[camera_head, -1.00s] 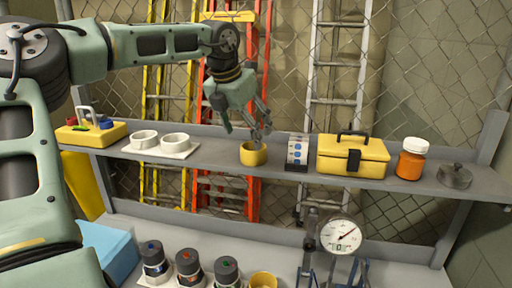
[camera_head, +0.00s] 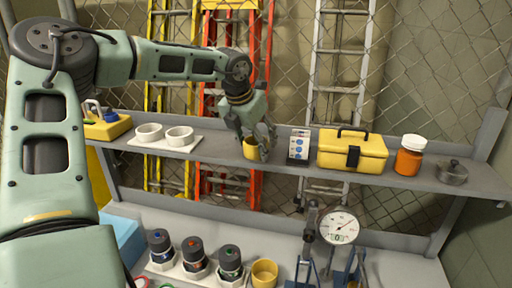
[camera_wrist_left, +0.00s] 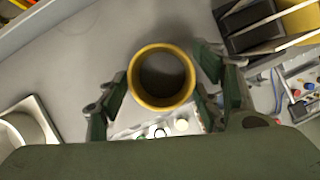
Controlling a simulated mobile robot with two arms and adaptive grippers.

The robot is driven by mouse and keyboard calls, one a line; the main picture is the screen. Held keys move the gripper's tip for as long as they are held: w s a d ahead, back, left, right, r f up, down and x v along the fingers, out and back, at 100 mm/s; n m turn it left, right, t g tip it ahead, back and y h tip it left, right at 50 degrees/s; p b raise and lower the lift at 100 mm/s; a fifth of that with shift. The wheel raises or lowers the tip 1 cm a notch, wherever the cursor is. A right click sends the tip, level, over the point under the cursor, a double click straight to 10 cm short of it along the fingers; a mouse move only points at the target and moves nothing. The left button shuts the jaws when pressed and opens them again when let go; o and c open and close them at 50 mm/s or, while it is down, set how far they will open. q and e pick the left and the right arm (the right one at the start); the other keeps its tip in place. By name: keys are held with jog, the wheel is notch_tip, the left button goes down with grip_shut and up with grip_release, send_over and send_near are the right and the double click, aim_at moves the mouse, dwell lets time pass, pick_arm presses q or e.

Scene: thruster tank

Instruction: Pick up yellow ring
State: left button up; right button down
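A yellow ring (camera_head: 249,149) stands on the upper shelf, just left of the small white box with blue dots. My left gripper (camera_head: 258,145) is lowered over it from above, with its fingers partly hiding the ring in the head view. In the left wrist view the ring (camera_wrist_left: 162,77) shows as a round hollow rim between the two fingers of my left gripper (camera_wrist_left: 168,96). The fingers are spread on either side of it, and I see no firm grip. A second yellow ring (camera_head: 264,273) stands on the lower bench. My right gripper is not in view.
On the upper shelf (camera_head: 222,153) stand white rings on a plate (camera_head: 192,146), the white box (camera_head: 299,145), a yellow toolbox (camera_head: 352,150), an orange jar (camera_head: 410,156) and a grey lidded pot (camera_head: 453,172). A dial gauge (camera_head: 339,228) stands below on the bench.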

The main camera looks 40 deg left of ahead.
pick_arm(q)
jog(key=c, duration=0.5)
